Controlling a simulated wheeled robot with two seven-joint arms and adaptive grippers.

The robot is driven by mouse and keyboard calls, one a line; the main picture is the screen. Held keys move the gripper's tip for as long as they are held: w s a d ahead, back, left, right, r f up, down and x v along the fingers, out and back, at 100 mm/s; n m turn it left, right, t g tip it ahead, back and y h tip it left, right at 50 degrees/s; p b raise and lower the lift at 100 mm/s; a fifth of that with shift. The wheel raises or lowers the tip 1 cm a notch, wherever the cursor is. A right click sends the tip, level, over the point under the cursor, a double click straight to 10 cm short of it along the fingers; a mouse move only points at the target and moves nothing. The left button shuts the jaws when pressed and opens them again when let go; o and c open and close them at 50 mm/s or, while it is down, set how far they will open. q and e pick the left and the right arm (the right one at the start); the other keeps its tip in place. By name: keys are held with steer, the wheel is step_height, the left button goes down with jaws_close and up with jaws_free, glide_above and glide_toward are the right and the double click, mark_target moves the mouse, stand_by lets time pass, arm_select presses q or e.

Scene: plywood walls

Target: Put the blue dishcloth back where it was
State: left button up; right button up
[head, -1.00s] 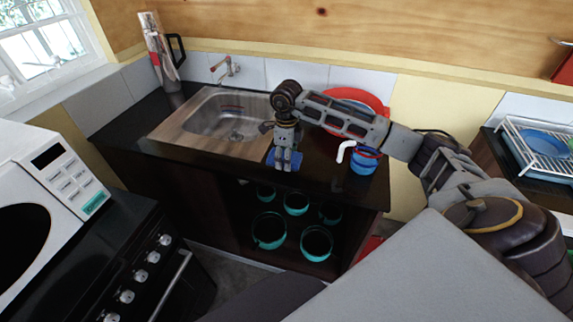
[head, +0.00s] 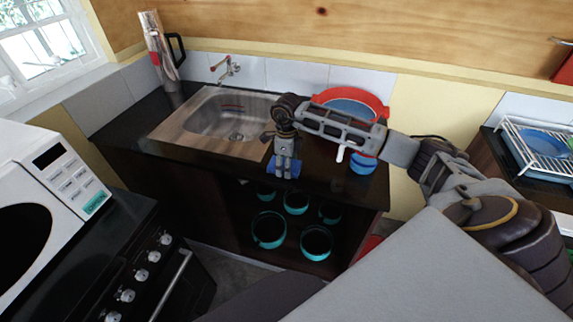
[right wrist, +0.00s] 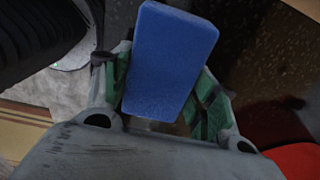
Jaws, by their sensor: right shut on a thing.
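The blue dishcloth (right wrist: 168,60) is a flat blue block between the fingers of my right gripper (right wrist: 160,85) in the right wrist view. In the head view the right gripper (head: 287,170) points down near the front edge of the black counter (head: 335,180), to the right of the sink. It is shut on the blue dishcloth (head: 272,169), of which only parts show around the fingers. I cannot tell whether the cloth touches the counter. My left gripper is not in view.
The metal sink (head: 225,120) with a wooden surround lies left of the gripper. A blue cup (head: 363,164) and a red-rimmed plate (head: 368,97) stand to the right. A tall flask (head: 165,55) is at the back left. Teal-rimmed pots (head: 269,230) sit on the shelf below.

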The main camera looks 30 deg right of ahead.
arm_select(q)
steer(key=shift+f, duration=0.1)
arm_select(e)
steer(key=shift+f, duration=0.15)
steer(key=o, duration=1)
steer(key=shift+c, duration=0.2)
steer(key=shift+o, duration=0.2)
steer(key=shift+r, duration=0.65)
step_height(320, 180, up, 6)
steer(key=shift+f+b, duration=0.1)
steer(key=shift+b, duration=0.25)
step_height(320, 180, up, 3)
steer(key=shift+r, duration=0.1)
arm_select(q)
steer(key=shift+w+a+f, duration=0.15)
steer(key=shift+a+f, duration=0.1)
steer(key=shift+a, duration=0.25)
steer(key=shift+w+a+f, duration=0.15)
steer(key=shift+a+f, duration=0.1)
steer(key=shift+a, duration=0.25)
arm_select(e)
step_height(320, 180, up, 2)
steer(key=shift+r, duration=0.1)
